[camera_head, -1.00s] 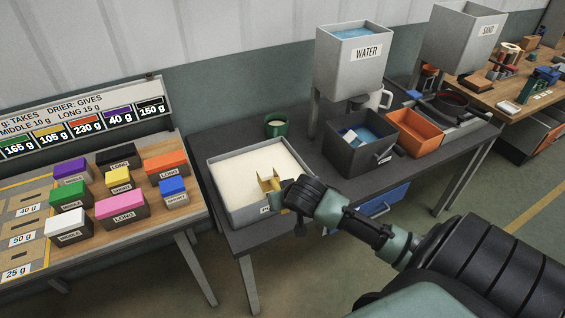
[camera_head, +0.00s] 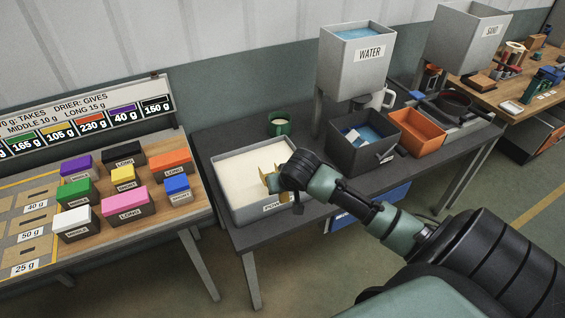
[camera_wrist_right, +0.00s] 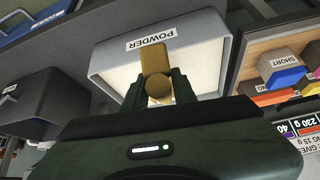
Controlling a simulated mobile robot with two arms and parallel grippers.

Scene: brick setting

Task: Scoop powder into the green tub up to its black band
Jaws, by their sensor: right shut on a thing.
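The green tub (camera_head: 279,128) stands on the dark bench behind the powder bin, in the head view. Its black band and fill level are too small to make out. The grey bin (camera_head: 228,193) of pale powder (camera_head: 245,172) sits at the bench's front left; its label reads POWDER in the right wrist view (camera_wrist_right: 103,66). My right gripper (camera_head: 279,182) is shut on a yellow scoop (camera_head: 268,180), at the bin's right side. The scoop also shows in the right wrist view (camera_wrist_right: 155,60), over the bin. I cannot tell whether it holds powder. My left gripper is out of view.
A WATER hopper (camera_head: 352,65), a dark grey bin (camera_head: 352,160) and an orange bin (camera_head: 420,140) stand to the right. Colored blocks (camera_head: 125,205) fill the left table.

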